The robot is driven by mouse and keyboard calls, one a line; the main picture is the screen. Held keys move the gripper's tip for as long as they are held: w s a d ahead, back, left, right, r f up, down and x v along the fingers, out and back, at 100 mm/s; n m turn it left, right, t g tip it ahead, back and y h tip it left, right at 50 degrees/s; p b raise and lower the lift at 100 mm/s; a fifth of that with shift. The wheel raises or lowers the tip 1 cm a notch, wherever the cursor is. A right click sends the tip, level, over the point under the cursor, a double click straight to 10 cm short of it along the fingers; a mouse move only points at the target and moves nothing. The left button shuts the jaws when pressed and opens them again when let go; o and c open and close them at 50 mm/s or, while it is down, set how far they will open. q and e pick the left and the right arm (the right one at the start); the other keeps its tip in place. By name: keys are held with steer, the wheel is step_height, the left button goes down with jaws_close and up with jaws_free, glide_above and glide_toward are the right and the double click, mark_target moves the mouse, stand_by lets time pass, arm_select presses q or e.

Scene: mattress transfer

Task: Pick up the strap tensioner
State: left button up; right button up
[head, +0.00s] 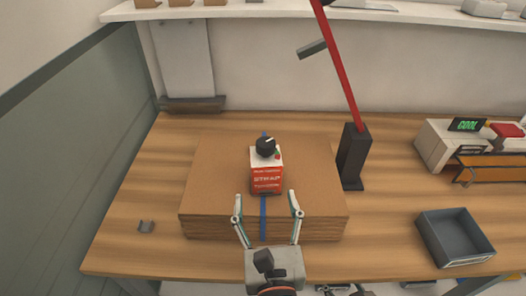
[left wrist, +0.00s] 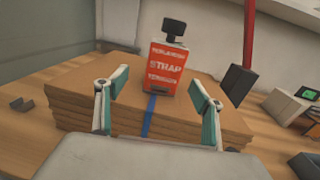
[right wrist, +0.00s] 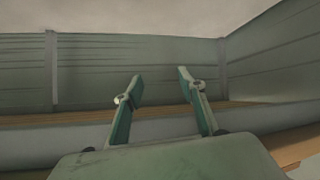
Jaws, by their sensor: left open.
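The strap tensioner (head: 266,172) is a red and white box with a black knob on top. It stands upright on a stack of brown cardboard sheets (head: 215,180), over a blue strap (head: 263,215). In the left wrist view the tensioner (left wrist: 166,68) sits ahead, with its red labelled face towards me. My left gripper (head: 265,196) is open, its fingers spread to either side just in front of the box, apart from it. My right gripper (right wrist: 161,78) shows only in its own wrist view, its fingers apart and nothing between them.
A red lever on a black post (head: 353,155) stands right of the stack. A dark grey tray (head: 455,238) lies at the table's right. A device with a green "COOL" display (head: 467,125) is at the back right. A small grey clip (head: 146,226) lies at the left.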

mark_target(267, 182)
arm_select(q)
steer(key=shift+w+d, duration=0.1)
steer(key=shift+w, duration=0.6)
steer(key=shift+w+r, duration=0.15)
steer(key=shift+w, duration=0.8)
steer(key=w, duration=0.4)
steer(key=shift+w+f+p, duration=0.2)
steer(key=shift+f+p, duration=0.15)
steer(key=shift+w, duration=0.2)
steer(key=c, duration=1.9)
arm_select(e)
steer(key=shift+s+a+f+g, duration=0.1)
steer(key=shift+s+f+g, duration=0.15)
steer(key=shift+s, duration=0.3)
